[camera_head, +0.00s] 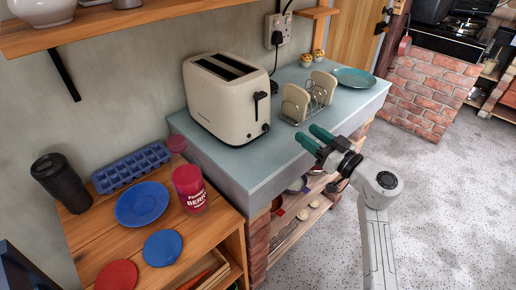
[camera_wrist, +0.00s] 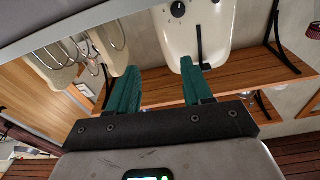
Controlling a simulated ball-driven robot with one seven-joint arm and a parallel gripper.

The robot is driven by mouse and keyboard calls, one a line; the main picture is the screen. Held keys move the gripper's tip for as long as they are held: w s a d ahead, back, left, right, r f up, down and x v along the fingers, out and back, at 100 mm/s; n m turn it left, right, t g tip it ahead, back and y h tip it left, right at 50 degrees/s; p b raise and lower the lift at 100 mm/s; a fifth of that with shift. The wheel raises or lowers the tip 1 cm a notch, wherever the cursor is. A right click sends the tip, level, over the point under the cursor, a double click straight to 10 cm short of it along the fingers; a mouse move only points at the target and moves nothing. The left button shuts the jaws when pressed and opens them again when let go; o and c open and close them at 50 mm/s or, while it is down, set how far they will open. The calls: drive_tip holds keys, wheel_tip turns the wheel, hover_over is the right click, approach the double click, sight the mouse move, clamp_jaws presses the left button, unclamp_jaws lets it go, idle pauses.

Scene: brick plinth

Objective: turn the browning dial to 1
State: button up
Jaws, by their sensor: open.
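A cream toaster (camera_head: 218,98) stands on the blue-grey counter with its dark lever and a small dark browning dial (camera_head: 265,128) on its right end. In the wrist view the toaster (camera_wrist: 190,32) shows at the top, with the round black dial (camera_wrist: 178,9) near the upper edge. The dial's setting is too small to read. My gripper (camera_head: 312,137) has green fingers, open and empty, to the right of the dial and apart from it. Its fingers also show in the wrist view (camera_wrist: 160,66), below the dial in the picture.
A wire rack with bread slices (camera_head: 297,102) stands right of the toaster, close to my gripper. A teal plate (camera_head: 354,79) lies behind it. A wooden table (camera_head: 85,238) at left holds a red jar (camera_head: 189,188). The counter front (camera_head: 262,172) is clear.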

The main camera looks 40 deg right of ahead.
sight(267, 128)
drive_tip(key=w+a+f, duration=0.1)
drive_tip(key=w, duration=0.2)
drive_tip(key=w+a+g+y+b, duration=0.1)
drive_tip(key=w, duration=0.3)
drive_tip(key=w+a+f+y+b, duration=0.1)
drive_tip(key=w+a, duration=0.1)
drive_tip(key=w, duration=0.1)
drive_tip(key=shift+w+f+n, duration=0.2)
drive_tip(key=shift+f+n, duration=0.1)
drive_tip(key=shift+f, duration=0.05)
clamp_jaws()
